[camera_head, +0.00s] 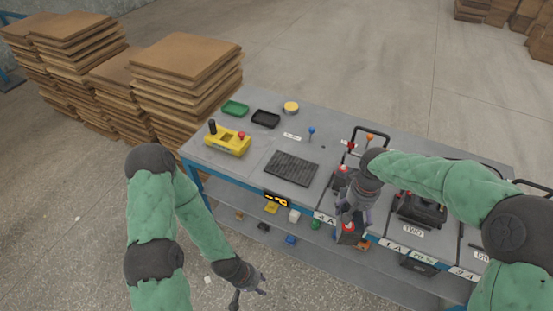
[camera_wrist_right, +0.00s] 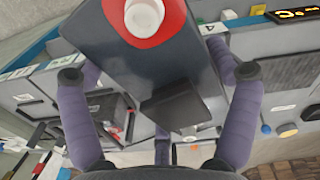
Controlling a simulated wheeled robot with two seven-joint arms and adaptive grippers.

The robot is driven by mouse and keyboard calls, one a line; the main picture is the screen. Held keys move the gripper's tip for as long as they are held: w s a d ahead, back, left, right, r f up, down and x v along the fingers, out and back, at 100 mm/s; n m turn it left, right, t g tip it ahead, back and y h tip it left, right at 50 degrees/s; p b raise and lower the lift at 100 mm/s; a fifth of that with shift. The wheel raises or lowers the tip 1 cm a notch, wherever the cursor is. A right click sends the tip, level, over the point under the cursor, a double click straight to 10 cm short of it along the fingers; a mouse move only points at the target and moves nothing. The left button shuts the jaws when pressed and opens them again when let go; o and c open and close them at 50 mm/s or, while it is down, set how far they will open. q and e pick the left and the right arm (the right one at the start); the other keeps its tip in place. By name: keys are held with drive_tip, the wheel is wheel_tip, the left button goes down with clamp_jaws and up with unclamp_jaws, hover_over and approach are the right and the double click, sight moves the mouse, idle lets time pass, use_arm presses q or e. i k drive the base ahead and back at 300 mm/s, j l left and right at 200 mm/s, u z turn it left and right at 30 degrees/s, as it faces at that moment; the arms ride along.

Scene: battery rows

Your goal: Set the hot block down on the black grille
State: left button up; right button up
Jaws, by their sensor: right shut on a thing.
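The black grille (camera_head: 291,168), a dark ribbed mat, lies bare on the grey table, left of its middle. It seems to show at the right of the right wrist view too (camera_wrist_right: 288,72). My right gripper (camera_head: 353,208) is at the table's front edge, right of the grille. It is shut on a dark grey block (camera_head: 350,236) with a red ring and white cap; the block fills the upper middle of the right wrist view (camera_wrist_right: 175,65). Whether the block touches anything below is unclear. My left gripper (camera_head: 249,290) hangs open and empty in front of the table, low.
Another dark block with a red top (camera_head: 341,176) stands right of the grille. A yellow control box (camera_head: 228,140), green tray (camera_head: 235,108), black tray (camera_head: 265,119) and round yellow-topped thing (camera_head: 291,107) stand left and behind. A lit display (camera_head: 277,199) sits on the front edge.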

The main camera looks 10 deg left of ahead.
sight(291, 167)
drive_tip(key=i+j, duration=0.2)
drive_tip(key=j, duration=0.15)
drive_tip(key=i+j+z, duration=0.1)
drive_tip(key=j, duration=0.25)
drive_tip(key=i+j, duration=0.2)
drive_tip(key=j, duration=0.15)
drive_tip(key=i+j, duration=0.2)
drive_tip(key=j, duration=0.15)
drive_tip(key=i+j+z, duration=0.1)
drive_tip(key=i+j, duration=0.2)
drive_tip(key=i, duration=0.2)
